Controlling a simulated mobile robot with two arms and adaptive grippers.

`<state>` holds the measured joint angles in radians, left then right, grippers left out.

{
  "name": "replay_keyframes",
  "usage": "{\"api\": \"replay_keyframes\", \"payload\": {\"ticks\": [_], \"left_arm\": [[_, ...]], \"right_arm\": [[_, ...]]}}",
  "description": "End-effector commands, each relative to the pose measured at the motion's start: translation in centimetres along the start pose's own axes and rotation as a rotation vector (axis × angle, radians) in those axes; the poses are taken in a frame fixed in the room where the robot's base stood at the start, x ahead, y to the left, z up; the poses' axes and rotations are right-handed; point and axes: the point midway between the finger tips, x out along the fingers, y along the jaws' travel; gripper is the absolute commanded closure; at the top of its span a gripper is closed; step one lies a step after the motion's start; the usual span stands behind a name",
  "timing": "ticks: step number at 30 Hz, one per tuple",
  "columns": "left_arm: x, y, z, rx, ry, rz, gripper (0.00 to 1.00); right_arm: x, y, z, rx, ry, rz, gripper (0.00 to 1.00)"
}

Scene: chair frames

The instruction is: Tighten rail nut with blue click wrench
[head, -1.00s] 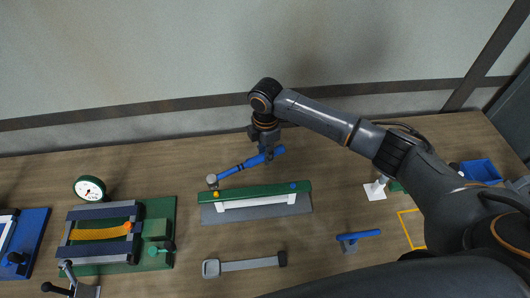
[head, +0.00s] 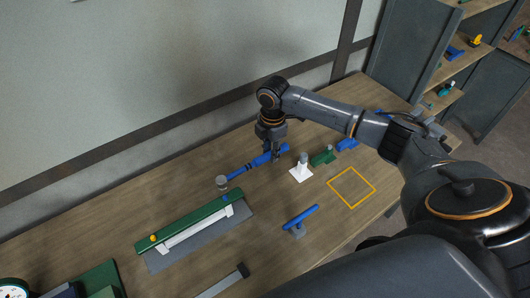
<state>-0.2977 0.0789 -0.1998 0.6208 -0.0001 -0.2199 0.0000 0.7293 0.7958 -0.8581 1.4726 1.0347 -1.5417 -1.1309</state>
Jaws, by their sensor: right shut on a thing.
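My right gripper (head: 273,155) is shut on the handle of the blue wrench (head: 245,169). The wrench slants down to the left, ending in a round grey head (head: 221,182). The green rail (head: 190,221) lies on the bench with a white strip and a grey plate along its front. A yellow nut (head: 153,238) sits at its left end and a blue nut (head: 226,197) near its right end. The wrench head shows just behind the blue nut, apart from it in the picture; its height above the bench is unclear. My left gripper is out of view.
Right of the gripper stand a white-based post (head: 301,169) and a green block (head: 323,156). A blue-handled tool (head: 300,217) lies in front, near a yellow outlined square (head: 351,187). A grey bar tool (head: 225,281) lies at the front. Shelves (head: 462,60) stand beyond.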

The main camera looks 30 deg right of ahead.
Motion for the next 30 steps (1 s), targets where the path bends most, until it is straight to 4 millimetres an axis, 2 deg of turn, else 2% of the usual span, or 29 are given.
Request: {"api": "replay_keyframes", "payload": {"ticks": [6,10,21,30], "left_arm": [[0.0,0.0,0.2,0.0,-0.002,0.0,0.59],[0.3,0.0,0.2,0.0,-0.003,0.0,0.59],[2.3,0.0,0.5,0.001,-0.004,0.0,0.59],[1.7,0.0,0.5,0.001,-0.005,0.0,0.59]], "right_arm": [[-0.1,0.0,0.0,0.0,0.002,0.001,1.0],[0.7,0.0,0.0,0.0,0.003,0.0,1.0],[5.0,0.0,0.0,0.001,0.002,0.0,1.0],[4.4,0.0,0.0,0.0,0.002,0.0,1.0]]}}
